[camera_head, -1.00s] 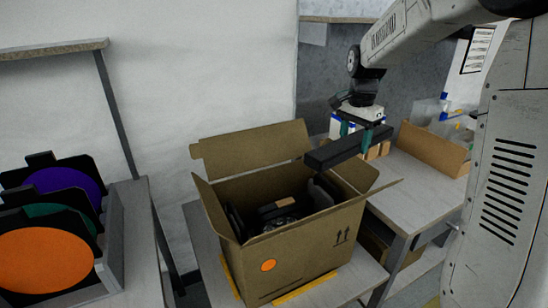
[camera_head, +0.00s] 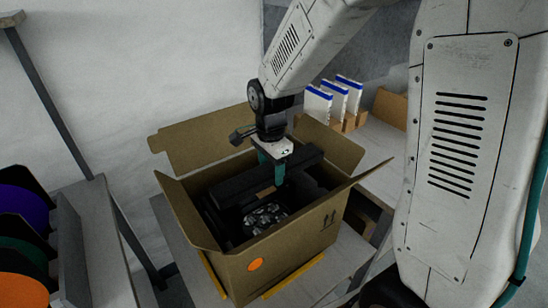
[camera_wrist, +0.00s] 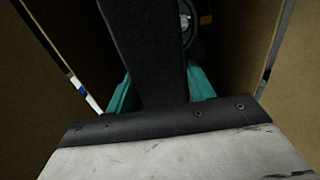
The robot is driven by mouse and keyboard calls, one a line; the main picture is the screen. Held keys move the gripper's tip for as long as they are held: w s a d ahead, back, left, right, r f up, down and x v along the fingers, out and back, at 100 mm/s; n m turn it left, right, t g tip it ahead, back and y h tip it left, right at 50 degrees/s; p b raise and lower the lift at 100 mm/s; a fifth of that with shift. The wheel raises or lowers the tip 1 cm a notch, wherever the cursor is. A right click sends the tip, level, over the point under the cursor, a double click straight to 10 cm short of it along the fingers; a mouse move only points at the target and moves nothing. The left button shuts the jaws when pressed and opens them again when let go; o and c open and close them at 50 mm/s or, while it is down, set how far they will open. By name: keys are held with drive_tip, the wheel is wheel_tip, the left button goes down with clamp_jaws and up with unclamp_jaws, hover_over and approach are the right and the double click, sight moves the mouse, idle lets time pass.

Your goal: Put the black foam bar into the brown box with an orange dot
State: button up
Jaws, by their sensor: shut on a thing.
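The brown box (camera_head: 310,258) stands open with its flaps spread out. An orange dot (camera_head: 256,264) is on its front face, with printed arrows to the right. My gripper (camera_head: 271,172) has teal fingers and is over the box opening, shut on the black foam bar (camera_head: 235,188). The bar lies across the opening at about rim height, above dark contents; whether it touches them I cannot tell. In the wrist view the bar (camera_wrist: 145,45) runs between the teal fingers, with brown box walls on both sides.
A dark round lamp part (camera_head: 265,217) lies inside the box. White cartons with blue tops (camera_head: 333,98) stand on the shelf behind. Coloured discs in a rack (camera_head: 22,240) are at the left. The box flaps stick outward around the opening.

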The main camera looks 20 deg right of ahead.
sight(271, 168)
drive_tip(key=shift+f, duration=0.9)
drive_tip(key=o, duration=1)
drive_tip(key=shift+o, duration=0.2)
drive_tip(key=shift+r, duration=0.1)
wheel_tip(271, 168, up, 8)
drive_tip(key=shift+f, duration=0.15)
drive_tip(key=shift+n, duration=0.3)
